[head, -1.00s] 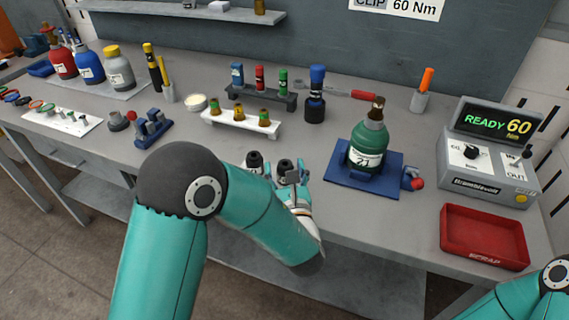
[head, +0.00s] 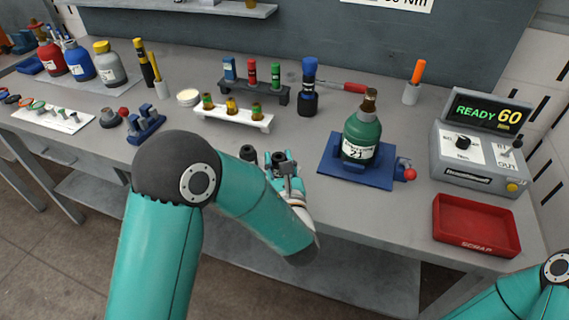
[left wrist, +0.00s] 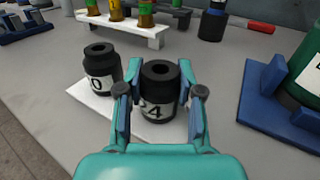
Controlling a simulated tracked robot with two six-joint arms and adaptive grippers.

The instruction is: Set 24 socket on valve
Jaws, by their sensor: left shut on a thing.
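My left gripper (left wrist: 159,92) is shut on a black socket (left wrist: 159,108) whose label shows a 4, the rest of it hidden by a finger. The socket still sits at its place on a white holder (left wrist: 92,101). Another black socket (left wrist: 102,70) with a 0 on its label stands to its left. In the head view the left gripper (head: 281,163) is at the table's front edge. My right gripper is out of view.
A grey control box (head: 470,176) reads READY 60. A red scrap tray (head: 475,245) lies at the front right. A white rack (head: 222,115) with several valves, a dark rack (head: 262,93) and a blue-topped tool (head: 308,88) stand behind. Table between gripper and clamp is clear.

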